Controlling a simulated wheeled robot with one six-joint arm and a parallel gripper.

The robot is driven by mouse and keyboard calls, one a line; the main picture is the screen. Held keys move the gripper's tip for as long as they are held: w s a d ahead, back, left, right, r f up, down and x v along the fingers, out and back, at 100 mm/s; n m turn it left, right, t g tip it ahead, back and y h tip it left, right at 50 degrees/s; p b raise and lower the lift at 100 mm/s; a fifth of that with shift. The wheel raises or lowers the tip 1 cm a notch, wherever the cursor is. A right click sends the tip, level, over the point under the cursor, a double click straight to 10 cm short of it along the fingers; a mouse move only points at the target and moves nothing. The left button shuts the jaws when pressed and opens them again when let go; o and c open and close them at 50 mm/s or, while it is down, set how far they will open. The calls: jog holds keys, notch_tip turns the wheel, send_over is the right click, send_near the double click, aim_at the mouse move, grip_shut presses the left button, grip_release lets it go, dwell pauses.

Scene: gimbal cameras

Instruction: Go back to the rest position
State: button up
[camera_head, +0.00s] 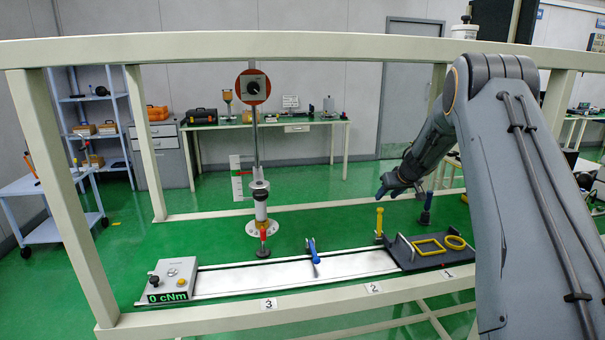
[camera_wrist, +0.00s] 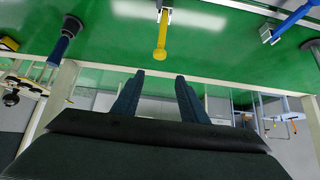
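My gripper (camera_head: 383,190) is raised over the right part of the bench, at the end of my arm, which reaches in from the right. In the wrist view its two dark fingers (camera_wrist: 159,77) stand apart with nothing between them. A yellow-handled tool (camera_head: 379,222) stands upright below it, and it also shows beyond the fingertips in the wrist view (camera_wrist: 161,38). A dark blue tool (camera_head: 426,207) stands to its right. No contact with either tool is visible.
A black tray (camera_head: 435,262) with yellow square and ring frames lies at the right. A red-topped tool (camera_head: 263,238), a grey box (camera_head: 172,279) reading 0 cNm and a tall post (camera_head: 257,140) stand left. Cream frame bars (camera_head: 270,47) surround the bench.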

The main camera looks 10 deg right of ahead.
jog(key=s+a+r+m+h+b, duration=0.1)
jog(key=s+a+r, duration=0.2)
jog(key=s+a, duration=0.2)
jog(key=s+a+r+h, duration=0.1)
jog(key=s+a+r, duration=0.1)
jog(key=s+a, duration=0.25)
jog(key=s+a+f+g, duration=0.2)
jog(key=s+a, duration=0.2)
jog(key=s, duration=0.9)
jog(key=s+a+f+g+y+b, duration=0.1)
jog(key=s+a, duration=0.3)
jog(key=s, duration=0.9)
jog(key=s+a+f+g+b, duration=0.1)
jog(key=s+a+f+g, duration=0.2)
jog(key=s, duration=1)
jog(key=shift+a+f+g, duration=0.4)
jog(key=shift+a+f, duration=0.2)
jog(key=shift+a, duration=0.5)
